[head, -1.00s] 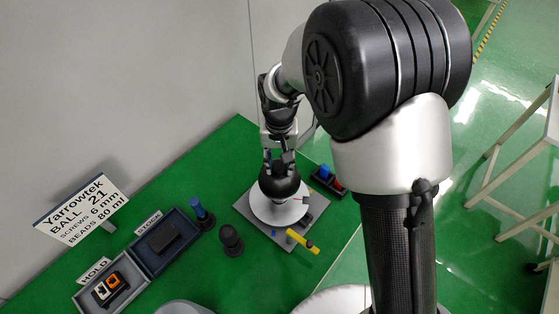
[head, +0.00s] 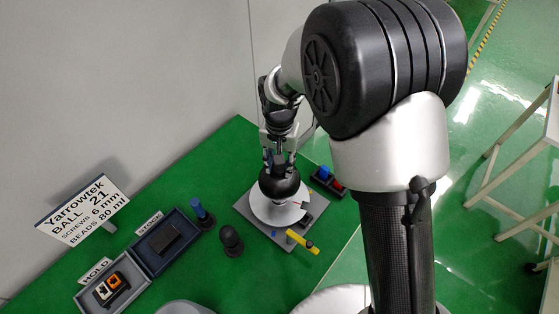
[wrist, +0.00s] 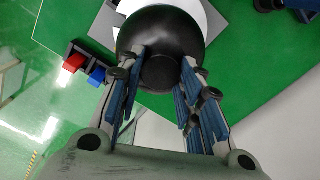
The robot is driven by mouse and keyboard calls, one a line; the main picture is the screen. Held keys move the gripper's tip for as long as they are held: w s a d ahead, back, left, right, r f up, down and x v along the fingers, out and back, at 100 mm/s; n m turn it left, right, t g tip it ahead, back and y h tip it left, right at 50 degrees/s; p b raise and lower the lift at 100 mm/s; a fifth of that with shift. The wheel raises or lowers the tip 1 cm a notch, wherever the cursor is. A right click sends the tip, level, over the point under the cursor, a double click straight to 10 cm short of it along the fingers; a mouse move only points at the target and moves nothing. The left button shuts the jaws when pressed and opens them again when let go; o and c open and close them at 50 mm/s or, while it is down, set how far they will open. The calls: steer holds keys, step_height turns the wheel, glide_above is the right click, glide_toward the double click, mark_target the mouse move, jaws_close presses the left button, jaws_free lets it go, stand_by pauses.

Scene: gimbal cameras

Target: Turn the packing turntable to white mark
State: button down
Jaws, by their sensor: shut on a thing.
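The packing turntable is a white disc (head: 270,211) on a grey square plate (head: 247,222), with a black rounded body on top (head: 280,188). The disc and the black body also show in the wrist view (wrist: 205,18) (wrist: 135,35). My gripper (wrist: 160,62) is above the black body, with blue-padded fingers on both sides of its round black top knob (wrist: 160,72), shut on it. In the head view the fingers partly hide the knob. I cannot clearly tell a white mark on the plate from the white disc.
A yellow-handled item (head: 301,241) lies at the plate's front edge. A dark tray with blue and red pieces (head: 327,181) is to the right. A blue peg (head: 199,211), a black peg (head: 230,241), the stock tray (head: 165,243) and the hold tray (head: 109,287) stand to the left.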

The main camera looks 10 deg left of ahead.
steer(key=shift+m+p, duration=0.35)
steer(key=shift+m, duration=1.65)
steer(key=c, duration=1.1)
jaws_free()
step_height(320, 180, up, 12)
